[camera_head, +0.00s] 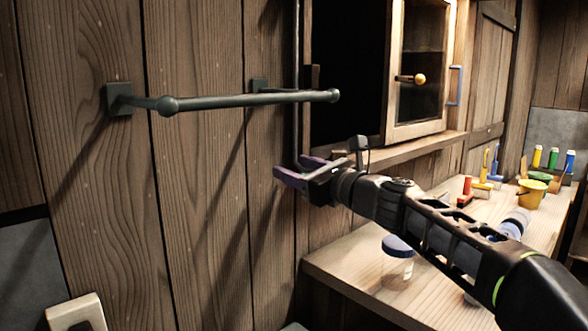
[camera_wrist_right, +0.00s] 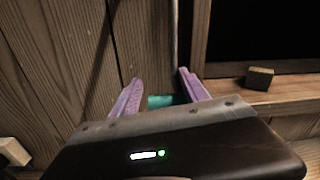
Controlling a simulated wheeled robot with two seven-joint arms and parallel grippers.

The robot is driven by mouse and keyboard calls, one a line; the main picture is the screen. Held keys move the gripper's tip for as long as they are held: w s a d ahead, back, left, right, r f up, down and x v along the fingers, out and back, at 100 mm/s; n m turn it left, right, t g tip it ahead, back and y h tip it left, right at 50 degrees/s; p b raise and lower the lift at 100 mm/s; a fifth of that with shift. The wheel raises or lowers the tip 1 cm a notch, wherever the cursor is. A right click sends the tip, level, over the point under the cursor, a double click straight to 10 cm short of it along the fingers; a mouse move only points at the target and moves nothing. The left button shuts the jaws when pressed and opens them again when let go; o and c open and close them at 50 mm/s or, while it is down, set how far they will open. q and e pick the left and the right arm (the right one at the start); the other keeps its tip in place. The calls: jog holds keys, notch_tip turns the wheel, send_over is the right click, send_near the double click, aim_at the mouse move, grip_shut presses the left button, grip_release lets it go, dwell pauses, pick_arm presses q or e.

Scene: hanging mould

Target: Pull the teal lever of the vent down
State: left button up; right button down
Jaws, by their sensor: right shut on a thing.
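The teal lever (camera_wrist_right: 160,101) shows as a short piece between the purple fingers of my right gripper (camera_wrist_right: 160,77) in the right wrist view. My right gripper (camera_head: 290,168) is shut on the lever. In the head view the fingers hide the lever. A thin grey vertical rod (camera_head: 296,80) runs down the wall to the gripper; it also shows in the wrist view (camera_wrist_right: 174,40). The vent itself is not seen. My left gripper is not in view.
A dark rail (camera_head: 240,100) sticks out from the plank wall to the left of the rod. An open cabinet with a glazed door (camera_head: 422,60) is to the right. A workbench (camera_head: 345,265) below carries a blue-lidded jar (camera_head: 397,262), a yellow bucket (camera_head: 531,194) and tools.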

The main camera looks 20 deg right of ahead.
jog(key=shift+w+d+f+h, duration=0.1)
jog(key=shift+d+f+h, duration=0.2)
jog(key=shift+d, duration=0.2)
jog(key=shift+w+d+f+h, duration=0.1)
jog(key=shift+d+f+h, duration=0.15)
jog(key=shift+d, duration=0.25)
jog(key=c, duration=1)
grip_release()
jog(key=shift+f, duration=0.1)
jog(key=o, duration=1)
jog(key=shift+s+d+f+m, duration=0.1)
jog(key=shift+d+f+m, duration=0.05)
jog(key=shift+f+m, duration=0.15)
jog(key=shift+w+d+y, duration=0.15)
jog(key=shift+w+y, duration=0.05)
jog(key=shift+y, duration=0.05)
jog(key=shift+s+a+r, duration=0.2)
jog(key=shift+s+r, duration=0.05)
jog(key=shift+s, duration=0.05)
jog(key=v, duration=0.7)
jog(key=shift+d+f, duration=0.3)
jog(key=shift+s, duration=0.1)
